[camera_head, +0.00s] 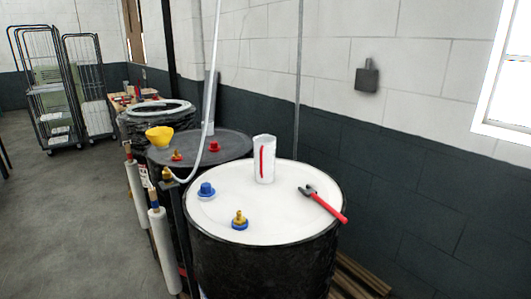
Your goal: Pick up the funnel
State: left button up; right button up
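The yellow funnel (159,136) is in the head view, left of centre. It sits at the left part of the dark lid (215,146) of the second drum, near that lid's far-left edge. Its wide rim faces up. Small red and brass fittings (177,156) lie just in front of it. Neither of my grippers shows in this view.
A nearer white-topped drum (250,231) carries a blue cap (206,190), a brass-and-blue fitting (239,220), a white cylinder (264,159) and a red-handled wrench (327,206). A pale hose (210,115) hangs across the dark lid. Open floor (65,220) lies left.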

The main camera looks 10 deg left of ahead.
aim_at(158, 136)
jog(key=j+z, duration=0.1)
jog(key=j, duration=0.45)
jog(key=k+j+z, duration=0.15)
jog(key=j, duration=0.35)
jog(key=i+j+z, duration=0.2)
jog(key=j, duration=0.85)
jog(key=i+j+z, duration=0.1)
jog(key=j, duration=0.4)
jog(key=j+z, duration=0.1)
jog(key=j, duration=0.45)
jog(key=i, duration=0.05)
